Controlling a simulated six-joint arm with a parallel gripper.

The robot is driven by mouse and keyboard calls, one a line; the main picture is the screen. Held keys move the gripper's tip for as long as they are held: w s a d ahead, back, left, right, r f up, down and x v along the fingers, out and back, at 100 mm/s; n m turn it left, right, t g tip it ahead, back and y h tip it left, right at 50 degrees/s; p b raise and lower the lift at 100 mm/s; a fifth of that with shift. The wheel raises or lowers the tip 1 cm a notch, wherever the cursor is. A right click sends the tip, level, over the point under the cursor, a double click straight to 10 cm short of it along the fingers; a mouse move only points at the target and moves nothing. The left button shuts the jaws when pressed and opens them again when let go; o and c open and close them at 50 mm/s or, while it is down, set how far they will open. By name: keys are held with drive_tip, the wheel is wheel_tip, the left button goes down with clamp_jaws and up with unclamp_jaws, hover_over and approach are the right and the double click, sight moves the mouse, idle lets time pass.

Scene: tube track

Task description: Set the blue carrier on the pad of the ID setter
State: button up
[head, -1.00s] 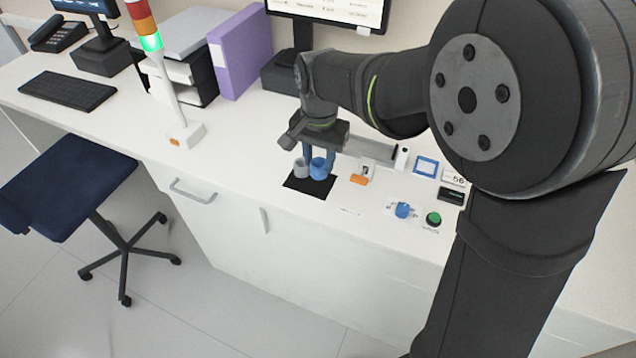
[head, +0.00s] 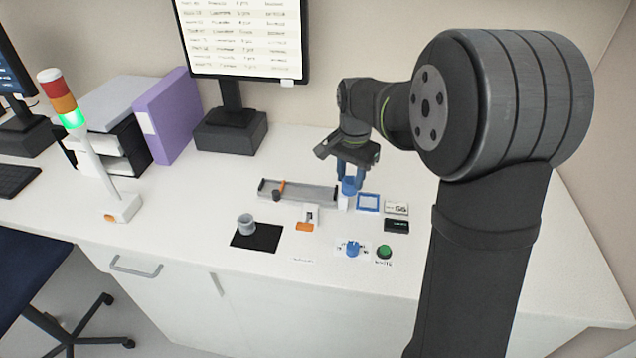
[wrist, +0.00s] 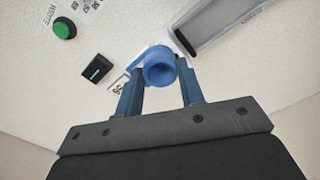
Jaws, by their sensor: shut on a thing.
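My gripper (head: 351,184) is shut on the blue carrier (head: 349,187), a small round cup, and holds it near the pad. The carrier also shows in the wrist view (wrist: 159,68), between my two blue fingers. The pad of the ID setter (head: 368,203) is a white square with a blue frame. In the head view it lies just right of and in front of the carrier. In the wrist view the carrier hides most of the pad (wrist: 131,66). The gap between carrier and counter is hard to judge.
A number display (head: 396,208), a black box (head: 397,226), a blue knob (head: 352,249) and a green button (head: 384,252) are close by. A grey track (head: 310,193) lies left of the carrier. A grey carrier (head: 246,226) stands on a black mat (head: 262,240).

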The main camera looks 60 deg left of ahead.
drive_tip(key=shift+m, duration=0.3)
drive_tip(key=shift+w+d+f, duration=0.3)
drive_tip(key=shift+w+f, duration=0.55)
drive_tip(key=shift+f, duration=0.05)
drive_tip(key=shift+w+d+f, duration=0.35)
drive_tip(key=shift+w+f, duration=0.5)
drive_tip(key=shift+w, duration=0.05)
drive_tip(key=shift+w+d+f, duration=0.3)
drive_tip(key=shift+w+f, duration=0.55)
drive_tip(key=shift+f, duration=0.05)
drive_tip(key=shift+f, duration=0.1)
drive_tip(key=o, duration=0.9)
wheel_tip(320, 180, up, 17)
drive_tip(key=shift+r, duration=0.2)
